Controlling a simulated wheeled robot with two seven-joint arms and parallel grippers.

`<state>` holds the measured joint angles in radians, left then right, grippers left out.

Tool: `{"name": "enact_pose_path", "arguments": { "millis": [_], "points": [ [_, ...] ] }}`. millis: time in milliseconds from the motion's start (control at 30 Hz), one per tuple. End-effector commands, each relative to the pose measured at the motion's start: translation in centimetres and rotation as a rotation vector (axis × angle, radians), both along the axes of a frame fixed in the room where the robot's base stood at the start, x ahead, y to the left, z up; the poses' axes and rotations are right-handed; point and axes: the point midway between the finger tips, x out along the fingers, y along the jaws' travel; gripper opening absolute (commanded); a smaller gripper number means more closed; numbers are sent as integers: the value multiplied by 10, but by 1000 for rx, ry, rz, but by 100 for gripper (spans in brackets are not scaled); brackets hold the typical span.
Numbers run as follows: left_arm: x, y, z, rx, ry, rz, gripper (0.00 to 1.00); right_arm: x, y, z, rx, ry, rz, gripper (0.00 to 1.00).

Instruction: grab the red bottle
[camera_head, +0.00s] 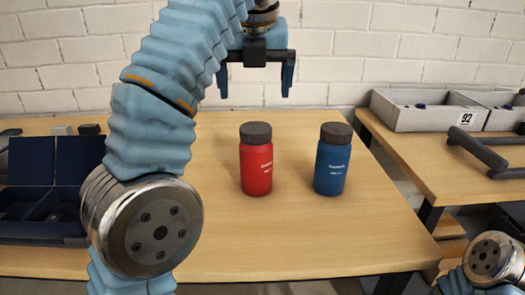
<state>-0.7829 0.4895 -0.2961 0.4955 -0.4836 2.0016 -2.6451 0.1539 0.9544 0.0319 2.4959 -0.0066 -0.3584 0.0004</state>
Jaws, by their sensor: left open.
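The red bottle (256,167) with a dark grey lid stands upright near the middle of the wooden table. My left gripper (255,88) is open, with its two blue fingers pointing down. In the picture it sits just above the red bottle's lid, with a gap between them, and nothing shows between the fingers. How far it is from the bottle in depth is hard to tell. My right gripper is out of view; only part of my right arm shows at the lower right.
A blue bottle (332,167) stands upright close to the right of the red one. A dark blue compartment case (50,165) lies at the table's left. The wooden table (300,240) is clear in front of the bottles. A second table at right holds a grey bin (410,117).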

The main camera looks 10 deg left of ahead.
Motion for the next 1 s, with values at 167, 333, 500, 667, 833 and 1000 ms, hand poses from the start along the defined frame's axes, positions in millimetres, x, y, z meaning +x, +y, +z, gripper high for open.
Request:
{"name": "enact_pose_path", "arguments": {
  "millis": [167, 333, 500, 667, 833, 1000],
  "points": [
    [7, 5, -16, -3, 12, 2, 100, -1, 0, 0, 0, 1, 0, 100],
    [14, 5, -39, 8, 2, -1, 100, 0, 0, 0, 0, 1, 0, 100],
    [25, 7, -69, 5, 0, -1, 100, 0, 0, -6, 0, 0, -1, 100],
    [30, 8, -80, 3, 0, -2, 100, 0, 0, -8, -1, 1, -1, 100],
    [34, 9, -105, 4, 1, -2, 100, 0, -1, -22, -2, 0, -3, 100],
    [42, 11, -125, 3, 1, -1, 100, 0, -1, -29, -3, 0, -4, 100]
  ]
}}
